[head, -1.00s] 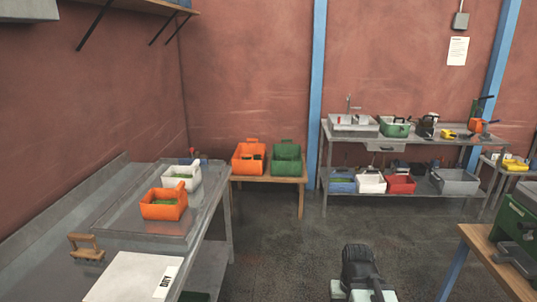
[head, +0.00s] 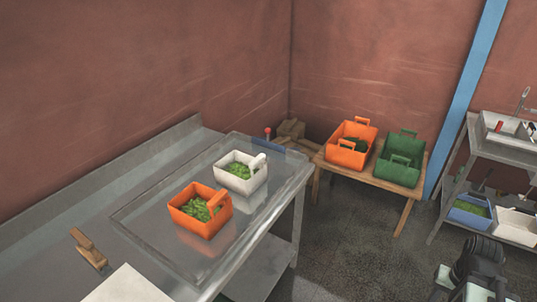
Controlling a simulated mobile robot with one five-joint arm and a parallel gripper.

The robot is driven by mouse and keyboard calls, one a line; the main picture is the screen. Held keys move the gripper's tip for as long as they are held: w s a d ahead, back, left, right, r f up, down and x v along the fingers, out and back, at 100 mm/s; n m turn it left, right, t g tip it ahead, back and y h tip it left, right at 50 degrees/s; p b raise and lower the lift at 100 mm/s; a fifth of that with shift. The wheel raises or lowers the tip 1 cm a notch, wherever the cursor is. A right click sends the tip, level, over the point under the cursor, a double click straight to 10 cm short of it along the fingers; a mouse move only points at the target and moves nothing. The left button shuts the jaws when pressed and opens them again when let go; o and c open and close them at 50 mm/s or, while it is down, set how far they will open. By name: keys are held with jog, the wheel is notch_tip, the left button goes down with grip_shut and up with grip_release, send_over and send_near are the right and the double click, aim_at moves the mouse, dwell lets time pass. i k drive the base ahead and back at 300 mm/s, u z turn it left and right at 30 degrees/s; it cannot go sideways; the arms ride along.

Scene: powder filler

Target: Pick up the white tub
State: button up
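A white tub (head: 234,182) with green contents and a raised handle stands upright on the metal table (head: 150,255) at the left. An orange tub (head: 190,222) with similar green contents stands just in front of it, to its lower left. Another white tub (head: 514,227) shows partly on a low shelf at the right edge. My gripper (head: 478,284) is at the bottom right, well apart from the tubs. Its lower part is cut off by the frame, so its opening cannot be judged.
A wooden table (head: 408,212) holds an orange tub (head: 346,158) and a green tub (head: 397,172). A wooden-handled tool (head: 88,249) and a white board (head: 125,287) lie on the metal table. The dark floor (head: 350,260) between the tables is clear.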

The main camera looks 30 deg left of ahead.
aim_at(238, 172)
jog(key=u, duration=0.05)
jog(key=i, duration=2.85)
jog(key=u, duration=4.9)
jog(key=i, duration=1)
jog(key=z, duration=0.15)
